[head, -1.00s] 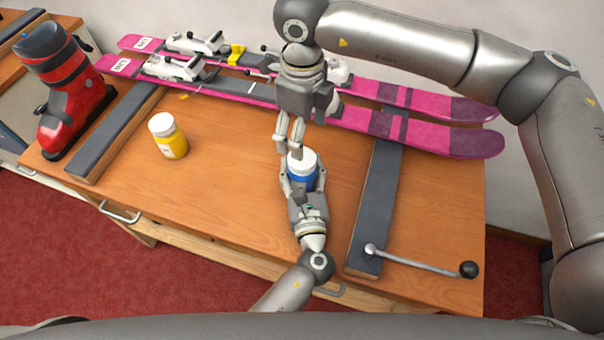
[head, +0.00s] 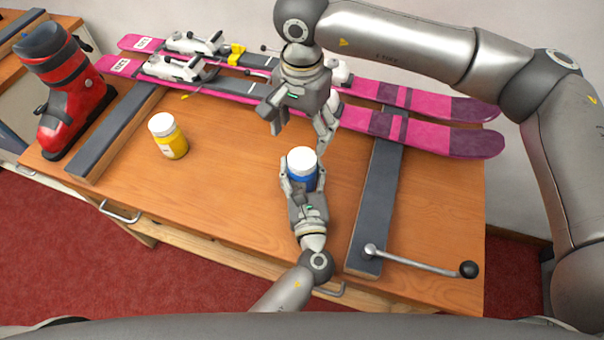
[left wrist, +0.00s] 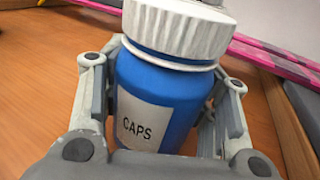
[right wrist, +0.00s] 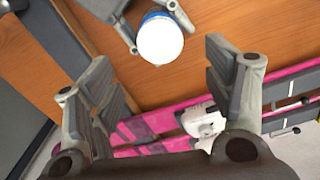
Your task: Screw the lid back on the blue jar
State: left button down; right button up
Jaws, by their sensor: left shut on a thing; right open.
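The blue jar (head: 302,180) stands upright on the bench, with a white lid (head: 301,161) sitting on its mouth. In the left wrist view the jar (left wrist: 158,100) has a label reading CAPS, and the ribbed lid (left wrist: 178,28) sits over a pale neck ring. My left gripper (head: 302,186) is shut around the jar's body from the front. My right gripper (head: 299,132) is open and empty, above and behind the lid and apart from it. In the right wrist view the lid (right wrist: 160,40) shows beyond the spread fingers.
A yellow jar (head: 170,140) with a white lid stands to the left. Pink skis (head: 420,135) lie along the back. A red boot (head: 70,100) stands at far left. A crank handle (head: 420,260) lies at front right. Bare bench (head: 220,195) lies between the jars.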

aim_at(302, 158)
jog(key=shift+n, duration=1.2)
jog(key=shift+f, duration=4)
